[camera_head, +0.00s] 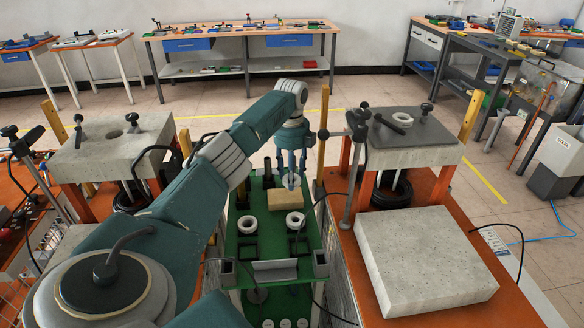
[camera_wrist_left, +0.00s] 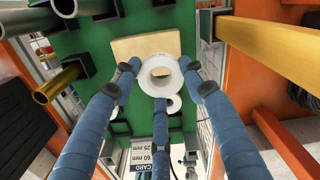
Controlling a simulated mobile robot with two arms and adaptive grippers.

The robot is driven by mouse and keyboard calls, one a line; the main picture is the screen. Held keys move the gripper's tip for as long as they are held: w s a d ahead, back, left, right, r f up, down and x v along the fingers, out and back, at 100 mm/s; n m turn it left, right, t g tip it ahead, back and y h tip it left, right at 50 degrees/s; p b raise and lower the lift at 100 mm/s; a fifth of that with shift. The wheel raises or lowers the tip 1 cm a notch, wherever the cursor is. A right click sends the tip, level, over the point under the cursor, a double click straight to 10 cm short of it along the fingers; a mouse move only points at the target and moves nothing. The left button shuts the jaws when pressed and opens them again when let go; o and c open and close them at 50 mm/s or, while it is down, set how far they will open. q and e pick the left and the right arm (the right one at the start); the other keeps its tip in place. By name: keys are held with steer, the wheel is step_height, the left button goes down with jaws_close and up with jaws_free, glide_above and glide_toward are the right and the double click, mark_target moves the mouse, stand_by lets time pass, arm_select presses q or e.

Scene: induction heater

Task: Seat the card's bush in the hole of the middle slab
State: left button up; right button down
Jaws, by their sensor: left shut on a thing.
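My left gripper (camera_head: 291,170) is above the green board in the middle and is shut on a white bush (camera_head: 291,181). In the left wrist view the bush (camera_wrist_left: 160,74) sits between the blue fingers (camera_wrist_left: 160,90), its bore facing the camera. A card (camera_wrist_left: 150,157) reading "CARD 25 mm 60 mm" lies below it, partly hidden by a finger. Another slab (camera_head: 432,158) at the right carries a dark plate with a white ring. I cannot tell which slab is the middle one. My right gripper is not in view.
A thick slab (camera_head: 425,262) lies on the orange bench at the right. Posts and clamps (camera_head: 357,165) stand beside both slabs. Floor shows behind the board.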

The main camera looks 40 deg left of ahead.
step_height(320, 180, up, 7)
steer(key=p, duration=0.6)
stand_by(0.3)
